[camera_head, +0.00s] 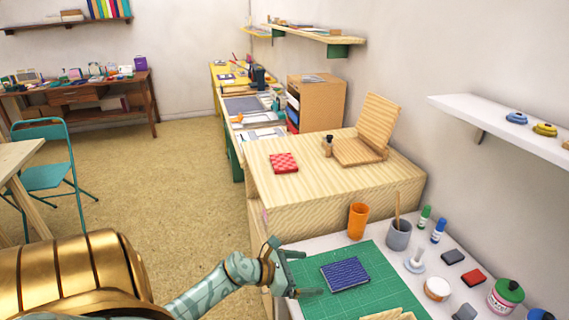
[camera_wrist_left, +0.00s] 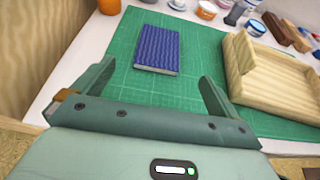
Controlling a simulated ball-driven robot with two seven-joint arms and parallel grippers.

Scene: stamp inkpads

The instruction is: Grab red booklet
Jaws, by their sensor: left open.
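A red patterned booklet (camera_head: 284,163) lies flat on the light wooden surface beyond the white table. It is not visible in the left wrist view. My left gripper (camera_head: 300,273) is open and empty, low over the left part of the green mat (camera_head: 375,262). It is nearer to me than the red booklet. A blue patterned booklet (camera_head: 345,274) lies on the mat just beyond the fingers. In the left wrist view the blue booklet (camera_wrist_left: 157,49) sits ahead of the open fingers (camera_wrist_left: 154,82), apart from them. My right gripper is not in view.
A wooden book stand (camera_head: 365,148) and a small stamp (camera_head: 328,146) stand right of the red booklet. A wooden tray (camera_wrist_left: 270,82) sits on the mat's right.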

